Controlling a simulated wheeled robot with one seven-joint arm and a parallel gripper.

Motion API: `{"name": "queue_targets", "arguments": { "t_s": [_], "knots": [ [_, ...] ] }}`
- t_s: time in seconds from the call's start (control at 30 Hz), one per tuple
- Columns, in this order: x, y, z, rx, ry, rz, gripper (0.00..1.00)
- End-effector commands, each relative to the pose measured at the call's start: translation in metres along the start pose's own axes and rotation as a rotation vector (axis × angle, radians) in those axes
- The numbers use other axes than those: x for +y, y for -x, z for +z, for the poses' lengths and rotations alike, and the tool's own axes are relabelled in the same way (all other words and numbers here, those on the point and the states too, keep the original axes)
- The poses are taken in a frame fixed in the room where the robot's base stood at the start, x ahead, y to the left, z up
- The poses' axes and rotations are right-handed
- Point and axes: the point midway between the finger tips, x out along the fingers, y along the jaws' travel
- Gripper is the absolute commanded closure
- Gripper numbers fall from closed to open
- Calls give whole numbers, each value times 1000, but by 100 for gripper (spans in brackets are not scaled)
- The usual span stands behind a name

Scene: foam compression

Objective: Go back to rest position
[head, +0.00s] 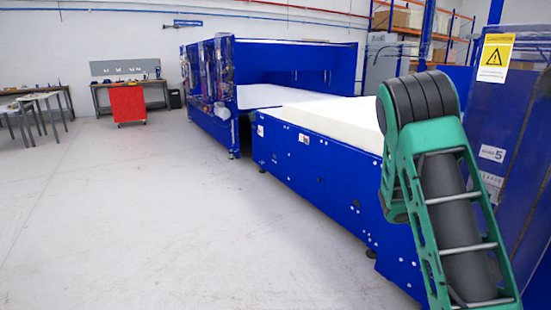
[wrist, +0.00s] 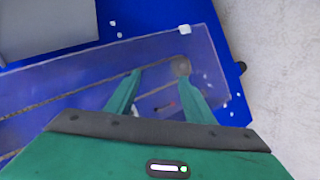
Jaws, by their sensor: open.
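My gripper (wrist: 158,74) shows in the wrist view with its two green fingers apart and nothing between them. It hangs over a blue machine surface with a see-through panel (wrist: 75,82); how far above I cannot tell. In the head view, my green and dark grey arm rises at the right, in front of the blue machine; its gripper end cannot be made out there. A long white foam slab (head: 335,115) lies on top of the blue machine bed (head: 310,165).
The larger blue press frame (head: 290,55) stands at the far end of the bed. A blue cabinet with a yellow warning sign (head: 495,57) is close at the right. A red cart (head: 127,104) and workbenches stand at the back left. The pale floor (head: 130,215) at left is clear.

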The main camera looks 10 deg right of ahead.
Motion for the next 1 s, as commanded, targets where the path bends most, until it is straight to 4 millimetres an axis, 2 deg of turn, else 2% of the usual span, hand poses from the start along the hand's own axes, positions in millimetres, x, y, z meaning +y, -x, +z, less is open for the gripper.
{"name": "queue_targets", "arguments": {
  "t_s": [0.1, 0.37, 0.7, 1.0],
  "knots": [
    [7, 16, 28, -75, -71, -103, 52],
    [13, 64, 86, -216, -178, -327, 52],
    [19, 146, 159, -345, -245, -606, 52],
    [25, 223, 227, -408, -234, -816, 52]
  ]
}}
